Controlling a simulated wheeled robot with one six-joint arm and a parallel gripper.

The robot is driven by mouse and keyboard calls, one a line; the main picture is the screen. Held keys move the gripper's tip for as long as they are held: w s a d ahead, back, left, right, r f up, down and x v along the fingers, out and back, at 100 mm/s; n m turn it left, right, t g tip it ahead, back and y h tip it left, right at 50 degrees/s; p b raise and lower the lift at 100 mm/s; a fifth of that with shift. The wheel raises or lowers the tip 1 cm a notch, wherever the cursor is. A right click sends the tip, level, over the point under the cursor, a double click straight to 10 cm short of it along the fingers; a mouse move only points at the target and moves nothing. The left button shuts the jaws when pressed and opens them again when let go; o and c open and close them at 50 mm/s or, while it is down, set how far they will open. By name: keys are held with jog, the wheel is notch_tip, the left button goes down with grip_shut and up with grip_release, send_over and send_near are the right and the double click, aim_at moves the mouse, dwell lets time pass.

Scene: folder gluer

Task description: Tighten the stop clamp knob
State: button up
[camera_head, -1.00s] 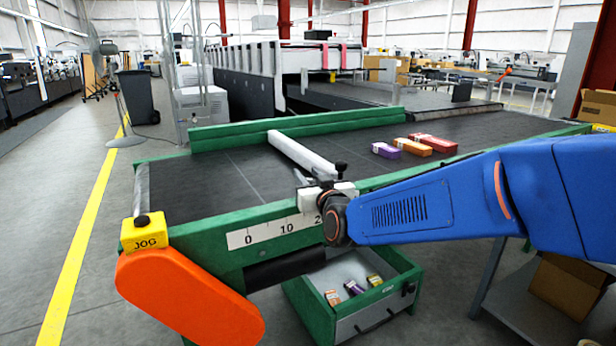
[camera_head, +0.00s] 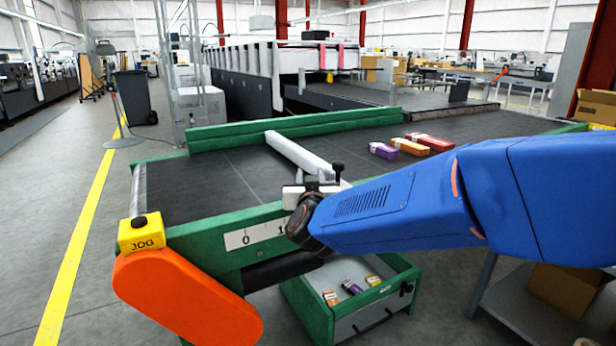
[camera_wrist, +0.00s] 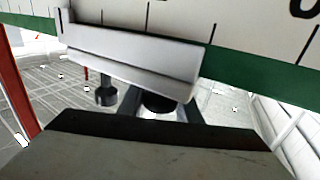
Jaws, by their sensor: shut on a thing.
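The white stop clamp (camera_head: 293,196) sits on the green near rail beside the end of the white stop bar (camera_head: 300,155). A black knob (camera_head: 338,168) stands upright on its right part in the head view. In the wrist view, which is upside down, the clamp's white block (camera_wrist: 130,55) lies across the scale. A black knob on a grey stem (camera_wrist: 107,95) hangs free to the left. My gripper (camera_wrist: 163,108) is shut on a second black knob (camera_wrist: 158,103), mostly hidden by the fingers and block.
The scale (camera_head: 250,236) runs along the green rail. Purple, orange and red cartons (camera_head: 410,146) lie on the dark belt (camera_head: 215,185). A yellow JOG box (camera_head: 141,232) and orange guard (camera_head: 185,300) are at left. A green-framed drawer (camera_head: 320,318) with small cartons is below.

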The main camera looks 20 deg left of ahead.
jog(key=shift+w+d+r+m+t+h, duration=0.15)
jog(key=shift+m+t+h, duration=0.15)
jog(key=shift+m+h, duration=0.45)
jog(key=o, duration=1)
jog(key=v, duration=1.7)
jog(key=shift+s, duration=0.3)
